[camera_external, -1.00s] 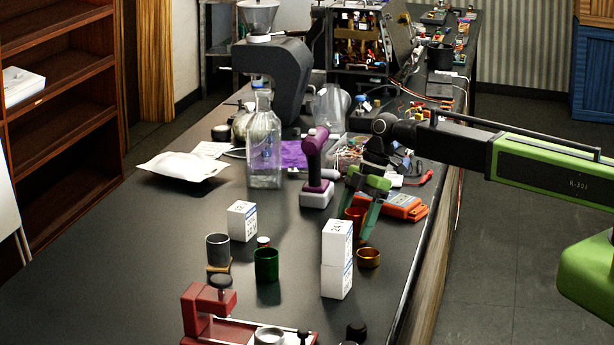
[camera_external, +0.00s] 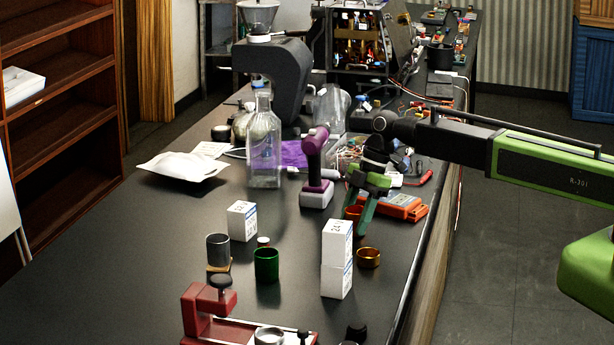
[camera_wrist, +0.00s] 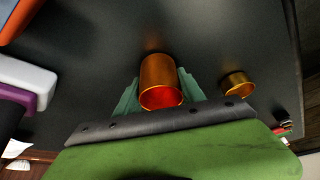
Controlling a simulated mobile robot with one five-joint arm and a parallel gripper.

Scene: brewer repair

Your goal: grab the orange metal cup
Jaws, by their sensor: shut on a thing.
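The orange metal cup (camera_wrist: 161,78) is between the two green fingers of my gripper (camera_wrist: 158,84) in the wrist view, with its open, red-lit mouth toward the camera. The fingers are shut on its sides. In the outside view my gripper (camera_external: 361,214) points down over the right part of the counter. The cup (camera_external: 353,212) is partly hidden behind a finger there. I cannot tell whether the cup touches the counter.
A short gold-orange bowl (camera_external: 368,258) stands nearby and also shows in the wrist view (camera_wrist: 238,84). Stacked white boxes (camera_external: 337,258), an orange meter (camera_external: 402,206) and a purple-handled tool (camera_external: 316,170) are close. A green cup (camera_external: 266,264) stands farther left.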

